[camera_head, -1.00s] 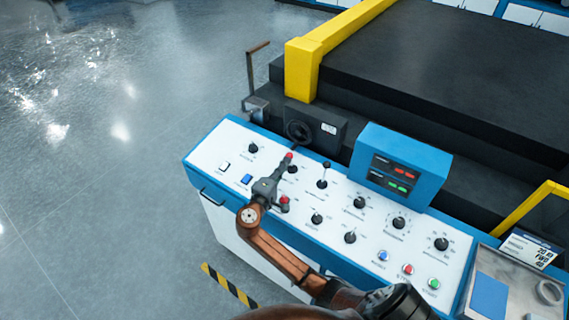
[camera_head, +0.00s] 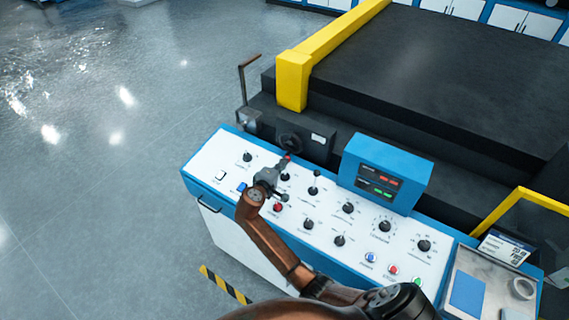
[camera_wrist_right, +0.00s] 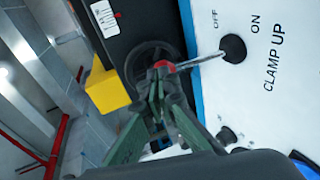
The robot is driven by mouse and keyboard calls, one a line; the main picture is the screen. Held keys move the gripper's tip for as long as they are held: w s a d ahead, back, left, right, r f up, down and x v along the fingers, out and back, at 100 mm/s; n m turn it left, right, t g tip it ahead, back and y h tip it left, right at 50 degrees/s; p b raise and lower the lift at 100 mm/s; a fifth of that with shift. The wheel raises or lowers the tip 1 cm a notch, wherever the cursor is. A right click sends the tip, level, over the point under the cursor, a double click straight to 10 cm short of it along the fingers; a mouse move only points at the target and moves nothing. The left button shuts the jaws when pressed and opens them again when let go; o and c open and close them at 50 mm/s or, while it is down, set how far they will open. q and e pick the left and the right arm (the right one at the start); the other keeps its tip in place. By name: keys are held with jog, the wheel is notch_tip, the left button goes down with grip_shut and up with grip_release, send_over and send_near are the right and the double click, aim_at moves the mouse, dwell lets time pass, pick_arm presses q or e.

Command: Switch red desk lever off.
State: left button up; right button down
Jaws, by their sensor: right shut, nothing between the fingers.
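The red-tipped lever (camera_head: 287,158) stands near the far edge of the white control panel (camera_head: 215,157). In the right wrist view its red tip (camera_wrist_right: 164,66) is on a thin metal shaft from a black base (camera_wrist_right: 233,48), beside the words OFF, ON and CLAMP UP. The shaft leans toward the OFF side, over the blue panel edge. My right gripper (camera_head: 281,166) is shut and empty, its fingertips at the red tip; it also shows in the right wrist view (camera_wrist_right: 162,80). Whether they touch is unclear. My left gripper is not in view.
Other knobs and black-tipped levers (camera_head: 314,176) stand close by, with a red control (camera_head: 278,207) near my wrist. A blue display box (camera_head: 388,174) rises to the right. A black handwheel (camera_head: 289,143) lies just behind the panel. Open floor is to the left.

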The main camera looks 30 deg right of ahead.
jog(key=shift+s+a+r, duration=0.1)
jog(key=p+v, duration=0.6)
jog(key=v, duration=0.7)
jog(key=shift+s+a+r, duration=0.15)
jog(key=shift+a+r, duration=0.05)
jog(key=shift+r, duration=0.25)
